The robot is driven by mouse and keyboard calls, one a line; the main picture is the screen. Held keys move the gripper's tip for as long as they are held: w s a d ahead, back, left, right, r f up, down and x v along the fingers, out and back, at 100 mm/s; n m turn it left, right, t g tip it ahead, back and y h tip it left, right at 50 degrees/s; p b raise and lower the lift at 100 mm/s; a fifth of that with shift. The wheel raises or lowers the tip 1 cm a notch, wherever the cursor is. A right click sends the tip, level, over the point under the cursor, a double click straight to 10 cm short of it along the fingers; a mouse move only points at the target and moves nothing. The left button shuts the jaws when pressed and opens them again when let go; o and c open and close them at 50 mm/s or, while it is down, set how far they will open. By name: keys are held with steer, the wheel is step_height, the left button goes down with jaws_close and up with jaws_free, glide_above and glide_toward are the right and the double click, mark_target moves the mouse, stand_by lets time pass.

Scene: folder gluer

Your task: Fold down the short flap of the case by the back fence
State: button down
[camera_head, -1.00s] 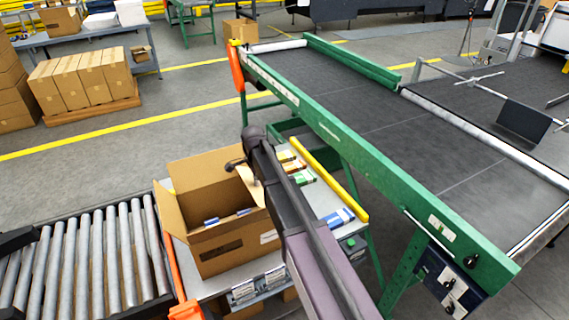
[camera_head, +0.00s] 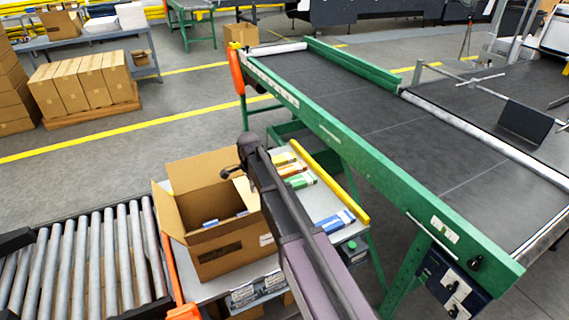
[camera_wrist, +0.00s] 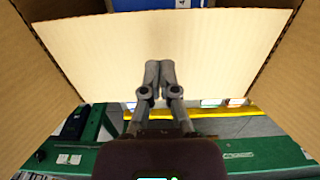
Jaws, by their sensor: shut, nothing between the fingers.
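The case (camera_head: 225,245) is an open brown carton on the packing table, with its left and far flaps standing out. Blue items lie inside it; a blue item (camera_wrist: 172,4) also shows at the top of the wrist view. The short flap (camera_wrist: 105,48) on the yellow-rail side fills the middle of the wrist view and looks tilted up over the opening. My gripper (camera_wrist: 160,66) is shut and empty, its fingertips right over this flap; contact cannot be told. In the head view my gripper (camera_head: 228,172) is at the case's right side, and my arm hides part of that flap.
A yellow rail (camera_head: 328,179) runs along the table behind small cartons (camera_head: 299,181). The green-framed belt conveyor (camera_head: 390,170) stands to the right.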

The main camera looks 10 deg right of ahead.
steer(key=shift+r, duration=0.15)
step_height(320, 180, up, 9)
steer(key=p, duration=0.9)
steer(key=shift+a, duration=0.1)
stand_by(1.9)
